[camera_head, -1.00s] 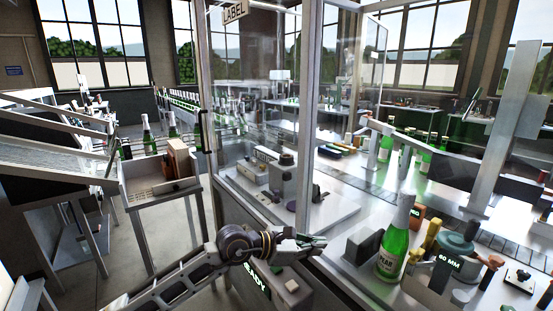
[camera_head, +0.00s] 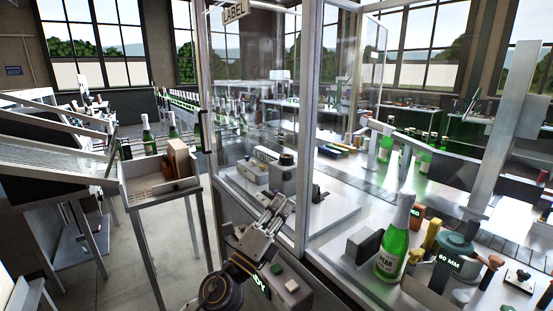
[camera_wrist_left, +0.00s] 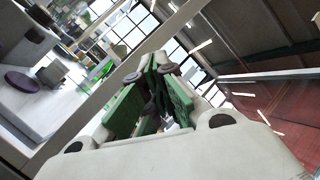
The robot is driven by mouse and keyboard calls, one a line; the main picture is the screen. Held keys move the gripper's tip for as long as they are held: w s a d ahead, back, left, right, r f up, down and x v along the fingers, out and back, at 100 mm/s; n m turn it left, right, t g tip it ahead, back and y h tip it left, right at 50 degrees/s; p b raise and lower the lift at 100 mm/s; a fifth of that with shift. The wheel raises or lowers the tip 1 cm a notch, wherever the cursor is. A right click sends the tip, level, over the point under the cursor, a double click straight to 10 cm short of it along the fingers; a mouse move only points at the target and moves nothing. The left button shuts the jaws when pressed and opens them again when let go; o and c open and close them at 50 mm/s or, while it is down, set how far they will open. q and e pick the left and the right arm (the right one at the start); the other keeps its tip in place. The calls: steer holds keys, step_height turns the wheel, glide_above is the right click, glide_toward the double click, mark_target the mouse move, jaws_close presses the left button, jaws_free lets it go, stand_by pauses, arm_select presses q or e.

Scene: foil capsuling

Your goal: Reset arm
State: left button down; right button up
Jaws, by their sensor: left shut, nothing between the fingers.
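My left gripper (camera_head: 274,208) is in the lower middle of the head view, in front of the glass-walled cabinet and above its grey control box. Its fingers are shut and hold nothing. In the left wrist view its green-padded fingers (camera_wrist_left: 152,95) point up and away, with windows and the cabinet frame beyond. My right gripper is not in the head view. A green bottle with a white foil top (camera_head: 393,240) stands upright on the bench to the right, apart from my left gripper.
The control box (camera_head: 290,286) with buttons lies just below my left gripper. The cabinet's metal post (camera_head: 304,130) and glass are close beyond it. A green-topped device marked 60 MM (camera_head: 455,246) stands right of the bottle.

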arm_select(q)
steer(key=w+a+f+n+y, duration=0.2)
steer(key=a+f+n+y, duration=0.9)
steer(key=a+n+y, duration=0.5)
steer(key=s+a+f+n+g, duration=0.3)
steer(key=f+n, duration=0.1)
steer(key=f, duration=0.3)
steer(key=s+a+f+n+g, duration=0.2)
steer(key=s+f+n+g, duration=0.1)
steer(key=f, duration=0.3)
steer(key=s+a+f+n+g+h, duration=0.1)
steer(key=s+f+n+g, duration=0.2)
steer(key=s+f+g, duration=0.5)
steer(key=s+a+f+n+g+h, duration=0.15)
steer(key=s+f, duration=0.45)
steer(key=s, duration=0.7)
step_height(320, 180, down, 32)
steer(key=s+a+y, duration=0.1)
steer(key=s+a+f+g, duration=0.1)
steer(key=s+a+f, duration=0.2)
steer(key=s+f, duration=0.7)
steer(key=s+a+f+g, duration=0.1)
steer(key=s+a+f, duration=0.3)
steer(key=s+f, duration=0.6)
steer(key=shift+s+f, duration=0.4)
steer(key=shift+s, duration=0.45)
